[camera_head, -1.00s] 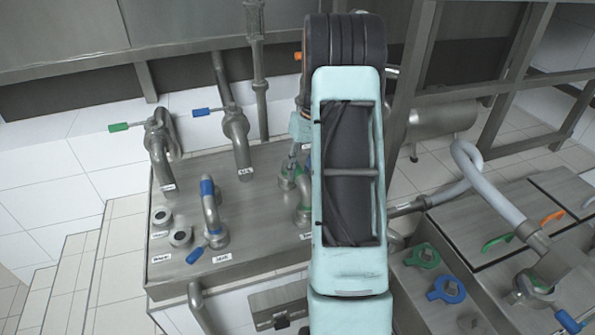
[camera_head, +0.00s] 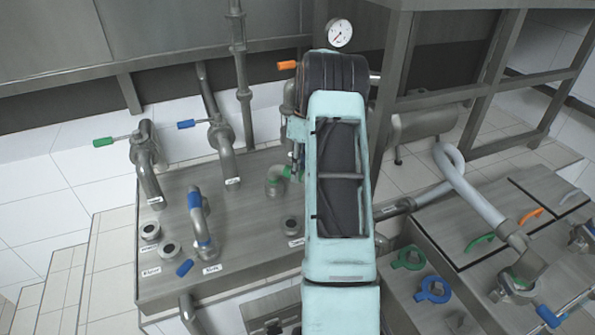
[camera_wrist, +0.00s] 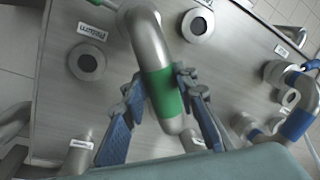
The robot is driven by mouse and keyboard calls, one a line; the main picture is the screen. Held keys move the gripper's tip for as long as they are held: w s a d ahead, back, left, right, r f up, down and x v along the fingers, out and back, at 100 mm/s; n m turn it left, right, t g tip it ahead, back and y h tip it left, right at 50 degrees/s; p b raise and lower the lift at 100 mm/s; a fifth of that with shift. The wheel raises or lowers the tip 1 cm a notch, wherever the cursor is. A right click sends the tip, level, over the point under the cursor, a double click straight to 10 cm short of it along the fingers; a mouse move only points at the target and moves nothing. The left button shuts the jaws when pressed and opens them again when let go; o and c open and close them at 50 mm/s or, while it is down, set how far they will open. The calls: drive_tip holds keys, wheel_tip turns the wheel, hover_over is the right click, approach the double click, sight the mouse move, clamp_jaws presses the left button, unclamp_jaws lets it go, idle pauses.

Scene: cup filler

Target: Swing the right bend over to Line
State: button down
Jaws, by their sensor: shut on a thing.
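The right bend, a metal pipe with a green band, shows in the wrist view (camera_wrist: 150,55) and partly in the head view (camera_head: 274,181). My gripper (camera_wrist: 160,88) is shut on the green band, with one blue-padded finger on each side of it. In the head view my arm hides the gripper's fingers and part of the bend. An open port (camera_head: 292,226) shows bare in front of the bend. The small labels beside the ports are too blurred for me to tell which is Line.
A second bend with blue bands (camera_head: 198,215) stands to the left, near two open ports. Two pipes with a green handle (camera_head: 103,142) and a blue handle (camera_head: 187,124) come down behind. A right-hand counter (camera_head: 470,255) carries pipes and coloured tools.

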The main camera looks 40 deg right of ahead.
idle(0.4)
drive_tip(key=c, duration=1.5)
unclamp_jaws()
drive_tip(key=shift+c, duration=0.2)
wheel_tip(320, 180, up, 12)
drive_tip(key=w+d, duration=0.1)
drive_tip(key=d, duration=0.1)
drive_tip(key=shift+d, duration=0.1)
